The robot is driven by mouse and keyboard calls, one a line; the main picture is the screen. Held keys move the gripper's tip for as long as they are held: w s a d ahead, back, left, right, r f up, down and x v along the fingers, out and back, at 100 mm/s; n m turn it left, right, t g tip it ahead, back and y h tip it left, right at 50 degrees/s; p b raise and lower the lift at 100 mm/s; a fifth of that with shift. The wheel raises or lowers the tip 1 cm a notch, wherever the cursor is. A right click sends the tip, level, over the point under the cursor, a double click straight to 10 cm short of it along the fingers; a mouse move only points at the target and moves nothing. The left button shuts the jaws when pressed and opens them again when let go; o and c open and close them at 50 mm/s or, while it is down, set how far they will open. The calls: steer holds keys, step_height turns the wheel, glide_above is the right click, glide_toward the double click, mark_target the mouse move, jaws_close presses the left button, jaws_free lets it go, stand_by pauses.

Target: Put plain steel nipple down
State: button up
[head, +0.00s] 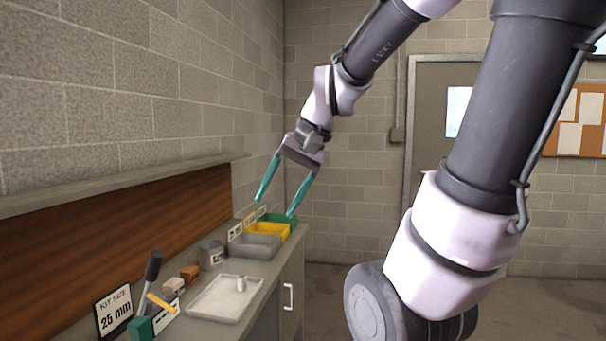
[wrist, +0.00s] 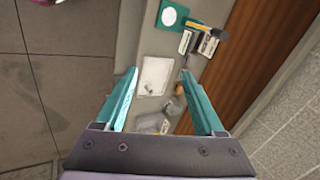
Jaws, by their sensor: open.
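A small pale upright cylinder, seemingly the plain steel nipple (head: 241,284), stands in the white tray (head: 212,309) on the counter. The tray also shows in the wrist view (wrist: 157,70), with a small grey piece (wrist: 149,89) near its lower edge. My gripper (head: 274,208) is open and empty, high above the far end of the counter. Its teal fingers are spread wide and touch nothing. In the wrist view, my gripper (wrist: 158,72) has its fingers on either side of the tray's image, well above it.
Grey (head: 252,252), yellow (head: 266,236) and green (head: 291,221) bins line the counter's far end. A grey can (head: 211,253), an orange block (head: 190,272), a dark-handled tool (head: 153,268) and a "25 mm" card (head: 114,313) stand near the wall. A shelf (head: 120,180) runs above.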

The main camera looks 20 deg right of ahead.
steer(key=s+d+r+n+t+h, duration=0.1)
steer(key=s+d+r+t+h, duration=0.1)
steer(key=d+r+t, duration=0.2)
steer(key=shift+d+r+h, duration=0.15)
steer(key=shift+r+h, duration=0.15)
